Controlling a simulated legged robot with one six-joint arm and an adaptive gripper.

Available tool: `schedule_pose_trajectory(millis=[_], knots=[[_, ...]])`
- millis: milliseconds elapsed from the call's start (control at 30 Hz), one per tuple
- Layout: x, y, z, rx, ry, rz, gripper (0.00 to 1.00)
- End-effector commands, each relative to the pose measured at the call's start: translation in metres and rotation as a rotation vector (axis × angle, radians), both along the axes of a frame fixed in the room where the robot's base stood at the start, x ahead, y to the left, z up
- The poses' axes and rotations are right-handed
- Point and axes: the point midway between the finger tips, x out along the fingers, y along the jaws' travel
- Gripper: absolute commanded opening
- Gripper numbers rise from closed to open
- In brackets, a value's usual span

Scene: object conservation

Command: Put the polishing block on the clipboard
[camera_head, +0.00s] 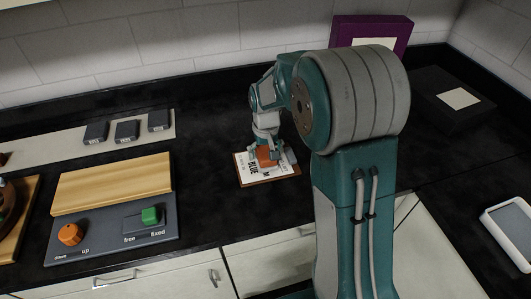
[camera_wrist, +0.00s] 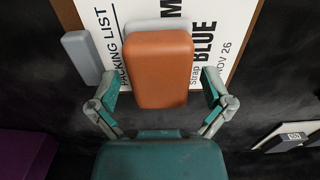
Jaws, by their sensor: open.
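The polishing block appears to be the orange rounded block (camera_head: 264,156). In the head view it is over the clipboard (camera_head: 270,181), a brown board with a printed white sheet. In the wrist view the block (camera_wrist: 159,70) overlaps the sheet on the clipboard (camera_wrist: 246,45), and its near end reaches over the dark counter. A pale grey rounded shape shows behind its far end. My gripper (camera_wrist: 160,90) is open, with one finger on each side of the block's near end and visible gaps. Whether the block rests fully on the board is hard to tell.
A grey panel (camera_head: 120,240) with an orange knob and a green switch stands at the left. Several dark small blocks (camera_head: 126,131) lie on a pale strip behind it. A purple box (camera_head: 385,27) and a black box (camera_head: 440,105) stand at the back right. A white device (camera_head: 510,228) lies right.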

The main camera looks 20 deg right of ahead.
Motion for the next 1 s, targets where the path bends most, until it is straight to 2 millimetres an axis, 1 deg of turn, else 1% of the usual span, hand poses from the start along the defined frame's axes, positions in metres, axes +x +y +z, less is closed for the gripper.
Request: schedule_pose_trajectory(millis=[167,400,500,633,767,867,967,1000], knots=[[0.001,0.000,0.026,0.000,-0.007,0.000,1.00],[0.001,0.000,0.077,0.000,-0.007,0.000,1.00],[0.001,0.000,0.095,0.000,-0.005,0.000,1.00],[0.001,0.000,0.112,0.000,-0.004,0.000,1.00],[0.000,0.000,0.120,0.000,-0.004,0.000,1.00],[-0.008,0.000,0.129,0.000,-0.020,0.000,1.00],[-0.025,0.001,0.143,0.000,-0.056,0.000,1.00],[-0.034,0.001,0.149,0.000,-0.075,0.000,1.00]])
